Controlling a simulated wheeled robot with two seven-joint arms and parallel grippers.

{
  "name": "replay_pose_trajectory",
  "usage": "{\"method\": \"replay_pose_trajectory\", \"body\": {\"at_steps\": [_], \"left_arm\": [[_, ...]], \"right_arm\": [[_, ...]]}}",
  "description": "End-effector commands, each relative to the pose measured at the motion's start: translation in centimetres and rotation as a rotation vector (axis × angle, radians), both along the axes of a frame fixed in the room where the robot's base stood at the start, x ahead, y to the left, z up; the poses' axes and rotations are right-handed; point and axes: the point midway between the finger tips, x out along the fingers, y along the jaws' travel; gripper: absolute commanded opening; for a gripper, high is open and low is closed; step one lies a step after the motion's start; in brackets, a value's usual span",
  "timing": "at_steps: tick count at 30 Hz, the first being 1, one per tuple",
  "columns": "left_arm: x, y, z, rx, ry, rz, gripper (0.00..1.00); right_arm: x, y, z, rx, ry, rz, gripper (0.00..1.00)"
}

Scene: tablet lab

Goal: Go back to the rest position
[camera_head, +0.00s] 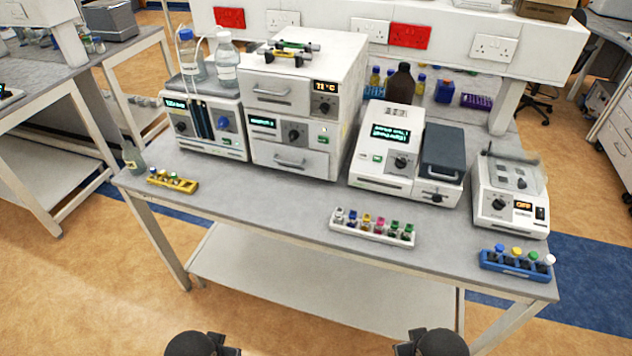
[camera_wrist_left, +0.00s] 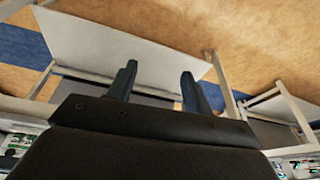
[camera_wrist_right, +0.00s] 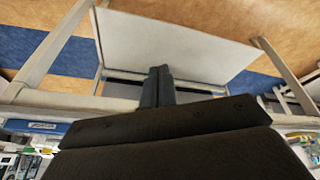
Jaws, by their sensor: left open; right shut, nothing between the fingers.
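My left gripper (camera_wrist_left: 158,85) is open in the left wrist view, its two dark fingers apart with nothing between them. My right gripper (camera_wrist_right: 157,85) is shut in the right wrist view, its fingers together and empty. In the head view, dark parts of both my arms show at the bottom edge, in front of the lab bench (camera_head: 290,212) and apart from it. The gripper fingers are not clear in the head view. Both wrist views show the bench's lower shelf (camera_wrist_left: 110,45) beyond the fingers.
The bench carries a white rack (camera_head: 372,238) of coloured tubes, a yellow rack (camera_head: 172,182), a blue rack (camera_head: 515,266), a two-drawer oven (camera_head: 290,125), a thermal device (camera_head: 395,150) and a scale-like device (camera_head: 510,195). The floor in front is clear.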

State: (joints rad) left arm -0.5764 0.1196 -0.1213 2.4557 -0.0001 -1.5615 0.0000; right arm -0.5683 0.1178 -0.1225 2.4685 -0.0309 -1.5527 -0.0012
Motion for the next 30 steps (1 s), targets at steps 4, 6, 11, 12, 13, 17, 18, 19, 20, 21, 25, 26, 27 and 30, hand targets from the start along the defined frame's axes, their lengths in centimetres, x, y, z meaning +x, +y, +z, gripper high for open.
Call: {"method": "replay_pose_trajectory", "body": {"at_steps": [4,6,11,12,13,17,18,19,20,21,25,26,27,30], "left_arm": [[-0.3,0.1,0.7,0.000,-0.001,0.000,0.51],[-0.1,0.0,-0.3,0.000,0.003,0.000,0.51],[0.4,-0.1,-2.4,-0.001,0.008,-0.001,0.51],[0.5,-0.2,-2.9,-0.001,0.009,-0.001,0.51],[0.6,-0.2,-3.3,-0.002,0.010,-0.001,0.51],[1.1,-0.4,-6.1,-0.003,0.018,-0.002,0.51],[1.2,-0.4,-7.1,-0.003,0.020,-0.002,0.51],[1.3,-0.5,-7.9,-0.004,0.023,-0.003,0.51],[1.5,-0.5,-8.8,-0.004,0.024,-0.003,0.51],[1.6,-0.6,-10.0,-0.005,0.028,-0.003,0.51],[2.0,-0.9,-14.8,-0.006,0.042,-0.006,0.51],[2.1,-1.0,-16.3,-0.007,0.046,-0.006,0.51],[2.1,-1.1,-18.3,-0.008,0.051,-0.007,0.51],[2.1,-1.4,-24.4,-0.009,0.067,-0.010,0.51]], "right_arm": [[-1.2,0.4,-0.4,0.026,0.038,0.007,0.00],[-0.9,0.4,-1.3,0.025,0.039,0.008,0.00],[-0.4,0.6,-3.4,0.026,0.044,0.008,0.00],[-0.3,0.6,-4.0,0.026,0.044,0.008,0.00],[-0.2,0.6,-4.4,0.026,0.045,0.008,0.00],[0.3,0.8,-7.1,0.027,0.053,0.009,0.00],[0.5,0.8,-8.1,0.027,0.056,0.009,0.00],[0.6,0.9,-8.9,0.027,0.058,0.009,0.00],[0.7,0.9,-9.8,0.028,0.059,0.010,0.00],[0.8,1.0,-11.0,0.028,0.064,0.011,0.00],[1.2,1.3,-15.8,0.030,0.077,0.012,0.00],[1.3,1.4,-17.3,0.031,0.080,0.013,0.00],[1.4,1.5,-19.4,0.031,0.086,0.014,0.00],[1.4,1.8,-25.5,0.033,0.102,0.016,0.00]]}}
